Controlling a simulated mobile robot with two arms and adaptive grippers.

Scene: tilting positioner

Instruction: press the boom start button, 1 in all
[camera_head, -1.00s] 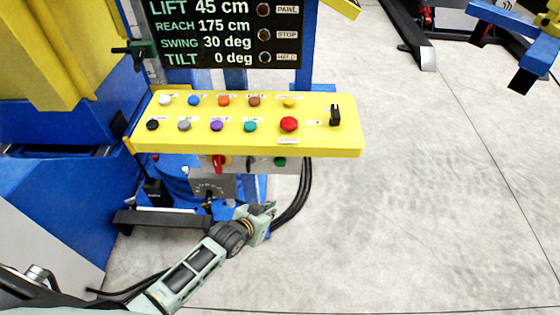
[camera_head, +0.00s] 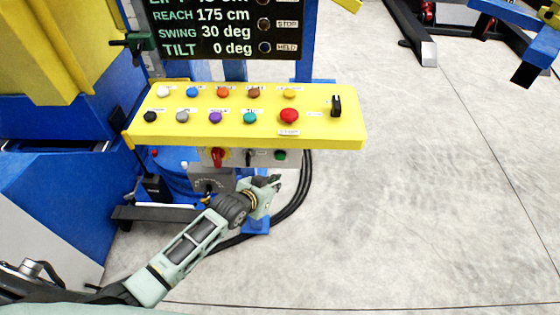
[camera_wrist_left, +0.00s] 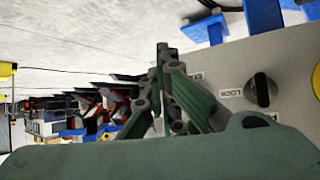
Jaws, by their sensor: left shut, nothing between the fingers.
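A yellow control console (camera_head: 330,128) carries two rows of coloured buttons, including a large red button (camera_head: 289,116). A grey panel (camera_head: 236,158) under its front edge holds a red switch (camera_head: 217,156), a black knob (camera_head: 249,157) and a green button (camera_head: 280,155). The labels in the head view are too small to tell which is the boom start button. My left gripper (camera_head: 275,182) is shut and empty, just below the green button. In the left wrist view its closed fingers (camera_wrist_left: 162,55) are beside the grey panel, near a black knob (camera_wrist_left: 262,90) marked LOCK. My right gripper is not in view.
A display (camera_head: 225,30) stands behind the console, reading swing 30 deg and tilt 0 deg. A dial box (camera_head: 210,184) and black cables (camera_head: 298,195) are close to my left gripper.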

